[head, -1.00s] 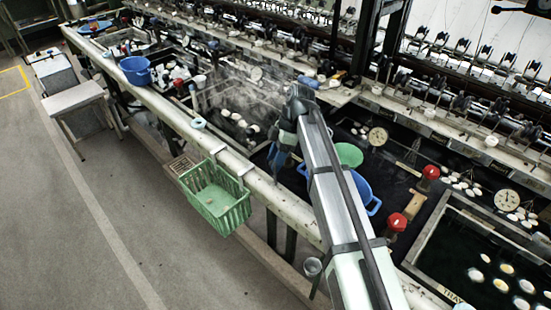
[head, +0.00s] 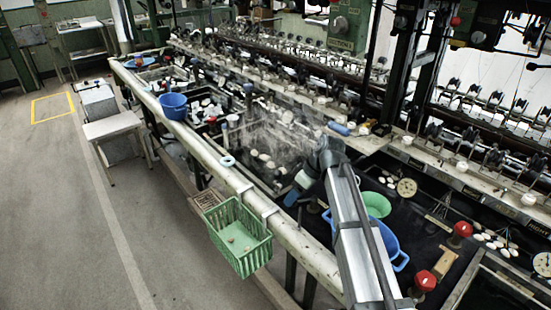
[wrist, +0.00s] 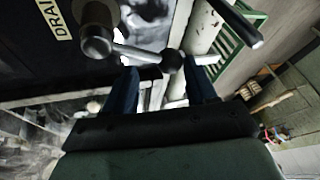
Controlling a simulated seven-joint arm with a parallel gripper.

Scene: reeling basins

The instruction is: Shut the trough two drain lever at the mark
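In the wrist view, a pale metal lever rod (wrist: 138,53) runs from a round grey hub (wrist: 97,40) to a dark ball knob (wrist: 172,62). A plate partly reading "DRAI" (wrist: 55,18) is beside the hub. My gripper (wrist: 162,75) is open, with one blue finger on each side of the knob's position. The knob is at or just beyond the fingertips; contact cannot be told. In the head view my gripper (head: 292,196) is low over the trough edge, small and partly hidden by my arm. I cannot make out the lever there or its mark.
A green basket (head: 238,236) hangs on the pale front rail (head: 215,160). Red knobs (head: 462,229) stand further right.

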